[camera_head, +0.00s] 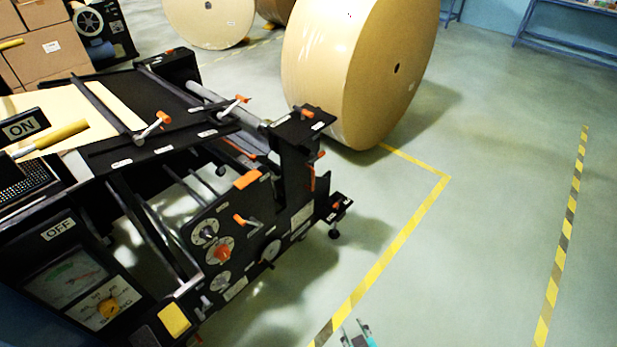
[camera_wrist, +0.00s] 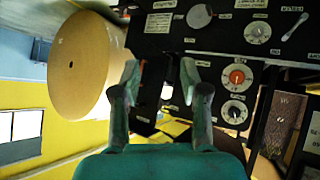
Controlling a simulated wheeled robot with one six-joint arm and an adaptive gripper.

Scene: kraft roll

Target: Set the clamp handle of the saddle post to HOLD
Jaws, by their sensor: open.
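The black saddle post (camera_head: 297,150) appears to be the upright at the machine's right end in the head view. A small orange-tipped handle (camera_head: 318,157) sits on its right side; I take it for the clamp handle. Its setting and any HOLD label are too small to read. My gripper (camera_head: 357,335) shows at the bottom edge of the head view, over the floor and apart from the machine. In the wrist view my gripper (camera_wrist: 160,78) is open and empty, its two fingers apart before the black panel. I cannot pick out the clamp handle there.
The machine's side panel carries dials and an orange knob (camera_head: 223,251), also in the wrist view (camera_wrist: 237,77). A large kraft roll (camera_head: 345,75) stands behind the post. Other orange-tipped levers (camera_head: 235,104) are on the machine. Floor to the right is clear, with yellow line marking (camera_head: 400,240).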

